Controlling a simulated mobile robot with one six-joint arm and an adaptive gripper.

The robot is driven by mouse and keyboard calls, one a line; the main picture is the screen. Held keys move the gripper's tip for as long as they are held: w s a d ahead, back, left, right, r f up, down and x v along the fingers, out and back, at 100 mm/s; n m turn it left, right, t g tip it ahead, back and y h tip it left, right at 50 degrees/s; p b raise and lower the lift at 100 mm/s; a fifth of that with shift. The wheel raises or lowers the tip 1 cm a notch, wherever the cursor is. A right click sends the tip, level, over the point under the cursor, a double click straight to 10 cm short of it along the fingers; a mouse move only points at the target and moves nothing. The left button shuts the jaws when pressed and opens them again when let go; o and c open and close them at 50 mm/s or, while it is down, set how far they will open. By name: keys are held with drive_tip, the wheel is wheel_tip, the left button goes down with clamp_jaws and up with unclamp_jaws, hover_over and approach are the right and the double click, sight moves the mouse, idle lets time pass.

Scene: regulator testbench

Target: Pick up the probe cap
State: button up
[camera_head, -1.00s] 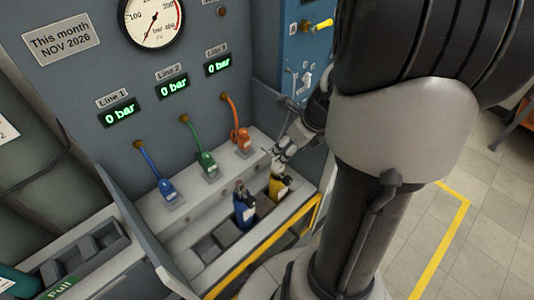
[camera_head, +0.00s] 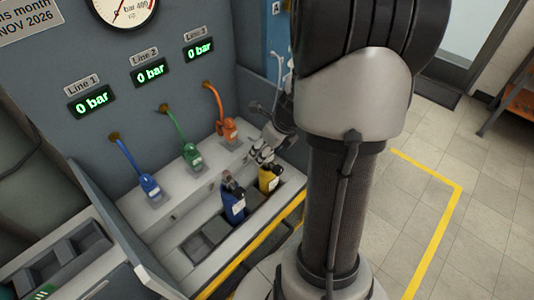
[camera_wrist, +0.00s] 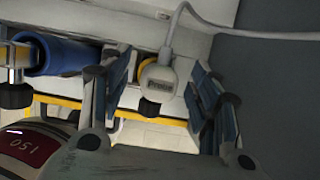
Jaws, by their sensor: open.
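In the wrist view a grey rounded head with a small dark label and a pale cable, which looks like the probe cap (camera_wrist: 157,82), is between the two fingers of my gripper (camera_wrist: 156,94). The fingers are spread on either side of it, with visible gaps, so it is not gripped. In the head view my gripper (camera_head: 264,151) is low over the bench, just behind the yellow cylinder (camera_head: 269,179). I cannot make out the cap there; my gripper and arm cover that area.
A blue cylinder (camera_head: 232,204) stands in the bench slots beside the yellow one. Blue (camera_head: 150,186), green (camera_head: 191,155) and orange (camera_head: 228,129) hose connectors sit behind. An open panel (camera_head: 113,220) stands at left. Floor at right is clear.

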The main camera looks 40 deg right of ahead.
drive_tip(key=shift+c, duration=0.3)
drive_tip(key=c, duration=1.2)
wheel_tip(320, 180, up, 20)
drive_tip(key=p, duration=1)
